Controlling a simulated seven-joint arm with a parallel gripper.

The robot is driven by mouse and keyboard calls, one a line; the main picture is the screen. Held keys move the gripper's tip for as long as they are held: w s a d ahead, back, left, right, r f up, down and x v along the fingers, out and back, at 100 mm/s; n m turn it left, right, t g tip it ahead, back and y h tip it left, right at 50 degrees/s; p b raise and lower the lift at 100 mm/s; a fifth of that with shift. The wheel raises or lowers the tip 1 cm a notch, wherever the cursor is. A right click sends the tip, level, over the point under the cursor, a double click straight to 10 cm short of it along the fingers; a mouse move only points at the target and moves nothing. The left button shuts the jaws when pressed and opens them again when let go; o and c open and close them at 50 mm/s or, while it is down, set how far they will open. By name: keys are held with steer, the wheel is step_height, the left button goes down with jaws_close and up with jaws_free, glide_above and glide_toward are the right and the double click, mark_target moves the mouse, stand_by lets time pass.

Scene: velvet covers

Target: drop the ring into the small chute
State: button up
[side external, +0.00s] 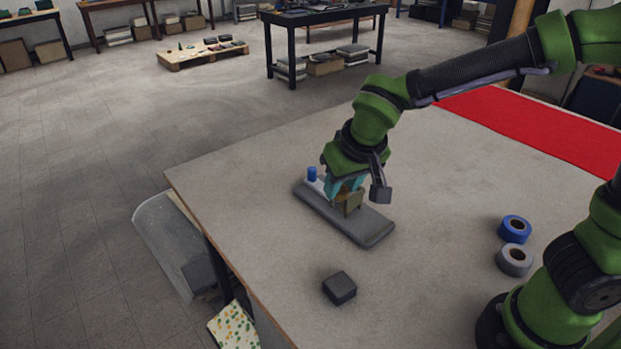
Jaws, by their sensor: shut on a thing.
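My gripper (343,187) points down over the grey board (373,232), with its teal fingers shut. The ring is not clearly visible; what sits between the fingers is small and mostly hidden. A small brown-yellow box-like piece (353,204), which looks like the small chute, stands on the board right at the fingertips. I cannot tell whether the fingers touch it or are just behind it. Its opening does not show.
A blue cylinder (312,174) stands at the board's far left end, close to my gripper. A dark block (340,287) lies near the table's front. A blue tape roll (515,229) and a grey roll (513,260) lie at right. The table (440,180) is otherwise mostly clear.

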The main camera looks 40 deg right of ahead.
steer(key=shift+w+d+r, duration=0.2)
steer(key=shift+r, duration=0.4)
steer(key=shift+w+d+r, duration=0.15)
steer(key=shift+r, duration=0.45)
steer(key=w+d, duration=0.7)
steer(key=d, duration=0.3)
steer(key=shift+m, duration=0.3)
steer(key=shift+w+a+f, duration=0.1)
steer(key=shift+a+f, duration=0.05)
steer(key=shift+f, duration=5.2)
steer(key=o, duration=1.1)
